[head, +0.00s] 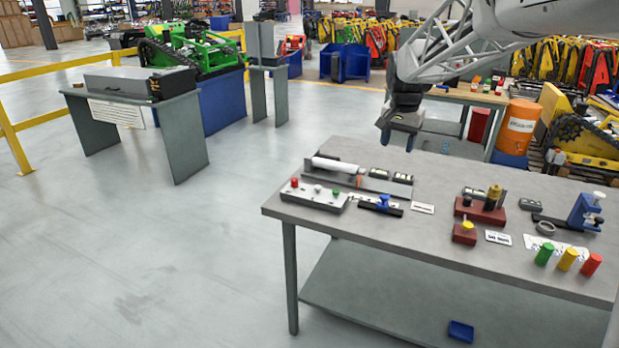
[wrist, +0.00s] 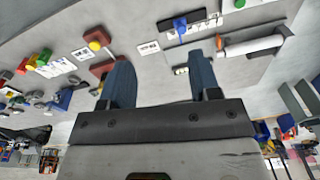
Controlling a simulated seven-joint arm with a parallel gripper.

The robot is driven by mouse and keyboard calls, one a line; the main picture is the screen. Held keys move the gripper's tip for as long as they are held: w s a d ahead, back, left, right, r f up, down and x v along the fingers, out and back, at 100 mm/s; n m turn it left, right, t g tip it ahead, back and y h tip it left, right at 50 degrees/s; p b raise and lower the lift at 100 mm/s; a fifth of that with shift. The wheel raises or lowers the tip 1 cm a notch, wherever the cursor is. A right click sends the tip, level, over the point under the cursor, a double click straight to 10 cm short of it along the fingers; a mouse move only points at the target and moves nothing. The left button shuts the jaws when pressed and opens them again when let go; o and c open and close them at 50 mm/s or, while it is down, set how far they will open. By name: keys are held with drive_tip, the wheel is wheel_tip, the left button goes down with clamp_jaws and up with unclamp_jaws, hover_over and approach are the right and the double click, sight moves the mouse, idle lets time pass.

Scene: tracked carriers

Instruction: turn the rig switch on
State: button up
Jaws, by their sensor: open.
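My gripper (head: 398,136) hangs above the back edge of the grey workbench (head: 350,232). In the wrist view its two blue-grey fingers (wrist: 162,78) are spread, with nothing between them. Near the bench front lies a black bar with a blue lever-like part (head: 383,202), also in the wrist view (wrist: 182,28). Left of it is a grey box with red, white and green knobs (head: 313,195). A red block with a yellow knob (head: 465,233) stands farther right, also in the wrist view (wrist: 97,44). I cannot tell surely which is the rig switch. The gripper touches none of these.
A white cylinder in a grey holder (head: 338,165) lies behind the knob box. A brass part on a red base (head: 486,205), a blue vise (head: 586,211) and green, yellow and red cylinders (head: 567,259) fill the right side. Small labels lie between them.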

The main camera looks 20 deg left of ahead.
drive_tip(key=w+a+f, duration=0.4)
drive_tip(key=w+a, duration=0.1)
drive_tip(key=a, duration=0.4)
drive_tip(key=w+a+f, duration=0.4)
drive_tip(key=a, duration=0.5)
drive_tip(key=g, duration=0.1)
hover_over(295, 180)
drive_tip(key=shift+m, duration=0.4)
wheel_tip(295, 180, down, 12)
drive_tip(key=shift+w+a+f, duration=0.1)
drive_tip(key=shift+w+a, duration=0.05)
drive_tip(key=shift+f, duration=0.1)
drive_tip(key=shift+f, duration=3.8)
drive_tip(key=c, duration=0.9)
